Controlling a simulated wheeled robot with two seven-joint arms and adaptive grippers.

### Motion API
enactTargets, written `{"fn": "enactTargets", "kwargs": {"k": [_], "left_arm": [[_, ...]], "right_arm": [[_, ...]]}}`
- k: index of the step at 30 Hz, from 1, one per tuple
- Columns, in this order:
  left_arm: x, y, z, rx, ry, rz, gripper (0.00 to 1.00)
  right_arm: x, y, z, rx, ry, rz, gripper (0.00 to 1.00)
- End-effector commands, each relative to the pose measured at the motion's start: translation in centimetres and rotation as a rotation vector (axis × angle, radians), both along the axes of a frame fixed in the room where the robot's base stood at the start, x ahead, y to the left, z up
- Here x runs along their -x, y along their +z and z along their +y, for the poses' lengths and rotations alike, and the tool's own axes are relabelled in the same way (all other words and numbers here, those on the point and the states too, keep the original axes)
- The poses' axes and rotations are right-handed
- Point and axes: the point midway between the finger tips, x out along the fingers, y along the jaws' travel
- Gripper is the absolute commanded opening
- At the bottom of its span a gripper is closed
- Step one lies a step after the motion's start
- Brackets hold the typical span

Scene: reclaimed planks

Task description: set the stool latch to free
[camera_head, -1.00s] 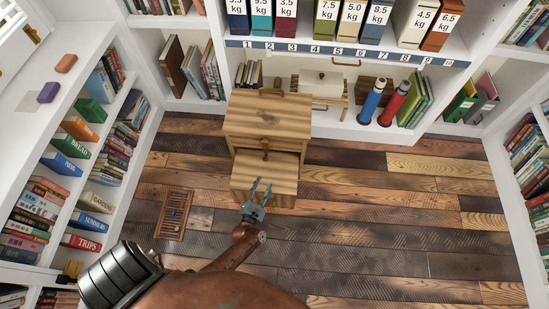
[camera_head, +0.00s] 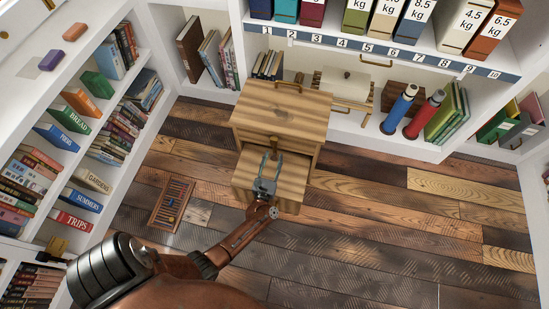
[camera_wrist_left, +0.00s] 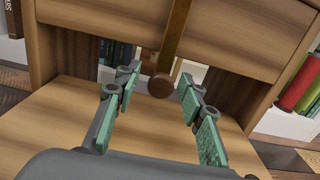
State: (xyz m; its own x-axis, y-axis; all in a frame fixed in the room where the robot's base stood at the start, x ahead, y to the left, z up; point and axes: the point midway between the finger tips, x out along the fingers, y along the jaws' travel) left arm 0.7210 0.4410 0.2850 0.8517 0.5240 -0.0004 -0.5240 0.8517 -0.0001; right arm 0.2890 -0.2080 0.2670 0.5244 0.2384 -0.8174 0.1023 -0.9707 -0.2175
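A wooden two-step stool (camera_head: 283,108) stands on the plank floor. A brown latch lever (camera_head: 276,143) is on its front, just under the top step. In the left wrist view the lever (camera_wrist_left: 178,32) slants down to a round dark knob (camera_wrist_left: 160,87). My left gripper (camera_head: 270,159) is over the lower step, in front of the latch. It also shows in the left wrist view (camera_wrist_left: 156,77), open, with its green-padded fingers apart on either side of the knob. I cannot tell whether a finger touches it. My right gripper is not in view.
A slatted wooden tray (camera_head: 172,203) lies on the floor at left. Bookshelves stand at left and behind. A blue bottle (camera_head: 398,110) and a red bottle (camera_head: 424,115) stand on the low back shelf. The floor to the right is clear.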

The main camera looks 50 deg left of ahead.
Motion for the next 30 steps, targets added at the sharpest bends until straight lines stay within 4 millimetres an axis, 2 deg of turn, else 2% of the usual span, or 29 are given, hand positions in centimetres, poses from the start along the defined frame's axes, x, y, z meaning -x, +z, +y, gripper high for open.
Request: {"fn": "enactTargets", "kwargs": {"k": [9,24,30], "left_arm": [[-0.29,0.07,0.11,0.000,-0.001,0.000,0.36],[-0.25,0.05,0.12,-0.001,-0.001,0.001,0.02],[-0.23,0.04,0.12,-0.001,-0.001,0.001,0.00]], "right_arm": [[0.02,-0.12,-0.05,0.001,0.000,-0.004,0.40],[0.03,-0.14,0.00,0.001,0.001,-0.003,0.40],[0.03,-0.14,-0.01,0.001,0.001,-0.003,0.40]]}}
